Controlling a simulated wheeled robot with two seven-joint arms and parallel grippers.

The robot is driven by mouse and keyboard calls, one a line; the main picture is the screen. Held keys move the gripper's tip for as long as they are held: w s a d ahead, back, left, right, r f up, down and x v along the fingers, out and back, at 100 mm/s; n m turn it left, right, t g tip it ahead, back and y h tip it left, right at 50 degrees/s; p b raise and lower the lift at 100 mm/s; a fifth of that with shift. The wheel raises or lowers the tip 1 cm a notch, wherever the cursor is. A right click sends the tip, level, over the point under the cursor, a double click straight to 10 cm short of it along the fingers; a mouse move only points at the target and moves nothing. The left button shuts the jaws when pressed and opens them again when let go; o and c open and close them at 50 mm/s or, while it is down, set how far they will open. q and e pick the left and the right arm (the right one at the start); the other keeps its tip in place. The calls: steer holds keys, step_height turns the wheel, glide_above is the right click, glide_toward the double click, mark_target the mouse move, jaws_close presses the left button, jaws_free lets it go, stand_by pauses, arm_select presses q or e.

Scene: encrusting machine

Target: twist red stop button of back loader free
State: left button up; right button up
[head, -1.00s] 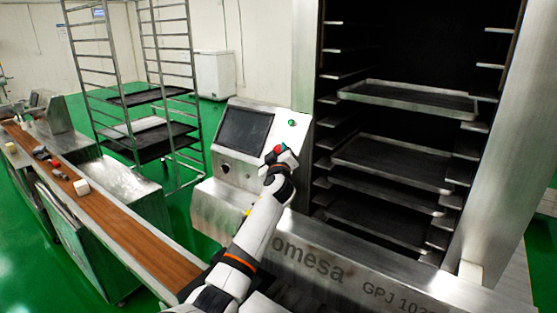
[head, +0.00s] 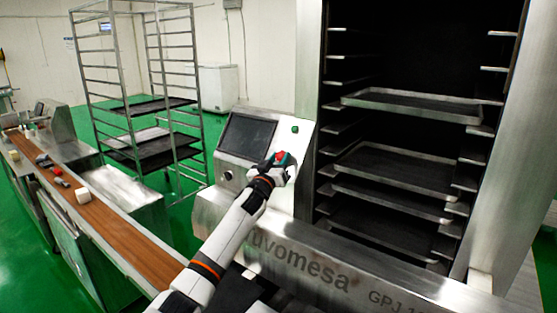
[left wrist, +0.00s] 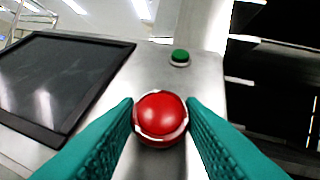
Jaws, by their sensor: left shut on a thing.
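The red stop button (left wrist: 160,113) sits on the sloped metal control panel of the back loader, below a green button (left wrist: 179,57). In the left wrist view my left gripper (left wrist: 160,118) has one teal finger on each side of the red button, shut on it. In the head view the red button (head: 281,156) shows just past my left gripper (head: 279,160), and the green button (head: 295,129) is above it. My right gripper is in neither view.
A dark screen (head: 248,137) is left of the buttons on the panel. The loader's tall rack bay with trays (head: 410,104) stands to the right. A conveyor (head: 125,235) runs along the left, and a wheeled rack (head: 110,100) stands behind.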

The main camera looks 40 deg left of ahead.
arm_select(q)
steer(key=shift+f, duration=0.15)
steer(key=o, duration=0.8)
steer(key=shift+w, duration=0.15)
steer(key=shift+o, duration=0.9)
steer(key=shift+w+f, duration=0.15)
steer(key=shift+w, duration=0.1)
steer(key=shift+s, duration=0.2)
steer(key=b+v, duration=0.3)
steer(key=v, duration=0.8)
steer(key=shift+s+d+f, duration=0.15)
steer(key=shift+s, duration=0.15)
